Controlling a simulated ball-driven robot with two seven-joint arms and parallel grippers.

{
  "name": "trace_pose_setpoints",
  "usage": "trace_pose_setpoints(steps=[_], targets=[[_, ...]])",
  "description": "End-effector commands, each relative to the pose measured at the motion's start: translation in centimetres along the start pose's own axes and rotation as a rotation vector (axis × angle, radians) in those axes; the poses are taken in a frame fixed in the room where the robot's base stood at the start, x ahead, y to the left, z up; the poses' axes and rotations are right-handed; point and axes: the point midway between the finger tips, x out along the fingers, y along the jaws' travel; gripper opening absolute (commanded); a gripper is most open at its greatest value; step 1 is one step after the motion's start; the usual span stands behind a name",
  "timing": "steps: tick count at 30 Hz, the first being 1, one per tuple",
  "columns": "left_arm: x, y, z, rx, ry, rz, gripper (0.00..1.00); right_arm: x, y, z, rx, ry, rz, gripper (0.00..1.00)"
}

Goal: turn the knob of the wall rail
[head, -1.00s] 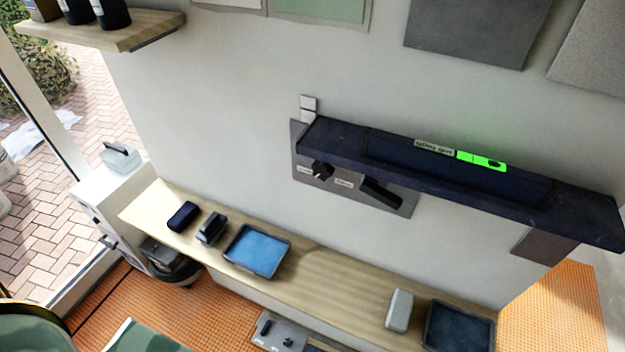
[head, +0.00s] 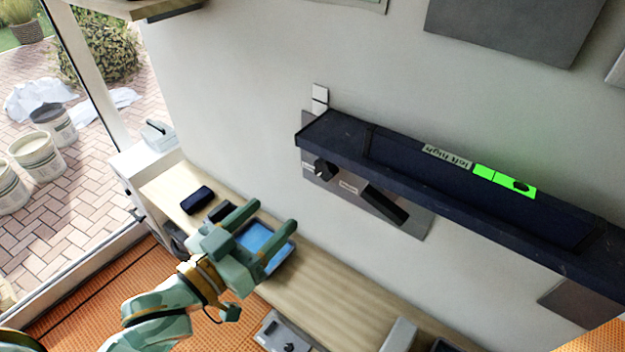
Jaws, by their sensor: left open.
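The dark wall rail (head: 400,170) runs along the wall from the middle to the right edge. A grey plate (head: 415,223) sits on the wall below its left end. The plate carries a small black knob (head: 325,169) and a longer black bar-like handle (head: 385,204), each beside a small label. On the rail is a bright green level display (head: 505,181) with a dark blob towards its right end, next to a label reading "left high". My left gripper (head: 275,222) is open and empty, over the shelf, below and left of the knob. My right gripper is not in view.
A wooden shelf (head: 320,285) runs along the wall below the rail. It holds a blue tray (head: 262,248), partly hidden by my gripper, and a dark blue block (head: 197,200). A white cabinet (head: 140,160) stands at left.

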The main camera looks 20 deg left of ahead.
Motion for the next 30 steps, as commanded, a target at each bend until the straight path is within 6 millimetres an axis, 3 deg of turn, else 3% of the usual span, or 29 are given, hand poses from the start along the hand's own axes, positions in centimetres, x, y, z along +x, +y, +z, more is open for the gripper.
trace_pose_setpoints(steps=[1, 6, 15, 21, 29, 30], targets=[[1.1, -0.1, 0.5, 0.003, 0.008, 0.001, 0.61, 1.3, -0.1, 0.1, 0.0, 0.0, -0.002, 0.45], [4.8, 0.0, 0.3, 0.003, 0.007, 0.001, 0.61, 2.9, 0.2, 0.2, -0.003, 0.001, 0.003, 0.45], [11.1, 0.0, -0.1, 0.001, 0.0, -0.001, 0.61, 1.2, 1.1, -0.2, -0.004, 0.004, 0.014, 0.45], [12.7, 0.0, 0.1, 0.002, -0.001, -0.001, 0.61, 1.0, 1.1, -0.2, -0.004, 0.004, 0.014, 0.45], [12.8, 0.0, 0.2, 0.002, -0.002, -0.001, 0.61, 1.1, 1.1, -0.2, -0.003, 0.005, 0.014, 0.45], [12.8, 0.0, 0.2, 0.002, -0.002, -0.001, 0.56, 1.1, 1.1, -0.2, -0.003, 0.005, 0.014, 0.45]])
